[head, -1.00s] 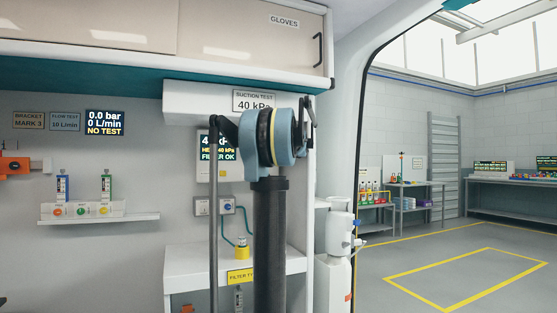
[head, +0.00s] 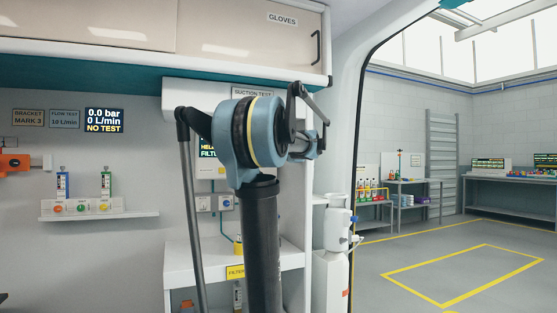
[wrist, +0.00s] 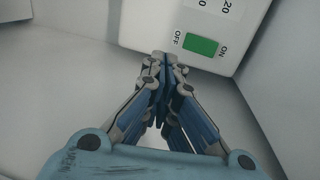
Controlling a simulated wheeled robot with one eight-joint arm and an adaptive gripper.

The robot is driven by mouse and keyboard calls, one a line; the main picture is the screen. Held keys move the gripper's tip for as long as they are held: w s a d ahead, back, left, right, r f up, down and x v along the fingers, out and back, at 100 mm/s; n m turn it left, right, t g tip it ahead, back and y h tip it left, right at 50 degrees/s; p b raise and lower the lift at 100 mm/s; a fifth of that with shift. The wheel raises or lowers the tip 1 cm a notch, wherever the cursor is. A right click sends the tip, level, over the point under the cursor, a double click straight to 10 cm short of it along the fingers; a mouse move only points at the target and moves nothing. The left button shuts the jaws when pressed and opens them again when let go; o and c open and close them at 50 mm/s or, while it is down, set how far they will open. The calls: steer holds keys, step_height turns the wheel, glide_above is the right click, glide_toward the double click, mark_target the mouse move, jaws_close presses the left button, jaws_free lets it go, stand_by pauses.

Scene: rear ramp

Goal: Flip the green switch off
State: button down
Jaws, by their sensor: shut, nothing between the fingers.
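The green switch (wrist: 201,45) is a flat green rectangle on a white panel (wrist: 230,60) in the wrist view. The label OFF stands at its left end and ON at its right end. My gripper (wrist: 163,58) is shut and empty. Its fingertips are just left of and below the switch, over the lower edge of the panel near the OFF label. I cannot tell whether they touch the panel. I cannot make out the switch in the head view, where my arm covers part of the cabinet wall.
A white cylinder (head: 329,265) stands at the cabinet's right edge. Open floor with yellow lines (head: 465,275) lies right, beyond the doorway.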

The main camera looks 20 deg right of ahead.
steer(key=shift+s+f, duration=0.1)
steer(key=shift+s, duration=0.75)
steer(key=s+a+f+n+g+y, duration=0.1)
steer(key=s+a+f+n+g, duration=0.15)
steer(key=s+a+f, duration=0.4)
steer(key=s+a+f+n+g+y, duration=0.2)
steer(key=s+a+f+n, duration=0.2)
steer(key=a+f, duration=0.55)
steer(key=s+a+f+n+g+y, duration=0.1)
steer(key=s+a+f+n+g, duration=0.3)
steer(key=a+f, duration=0.4)
steer(key=s+a+f+n+g+h, duration=0.1)
steer(key=s+f+n+g+h, duration=0.1)
steer(key=s+f, duration=1.1)
steer(key=s+a+f+n+g+h, duration=0.2)
steer(key=s+f+n, duration=0.3)
steer(key=s+f, duration=0.8)
steer(key=shift+s+f+g+h, duration=0.3)
steer(key=shift+s+g, duration=0.4)
steer(key=shift+g, duration=0.05)
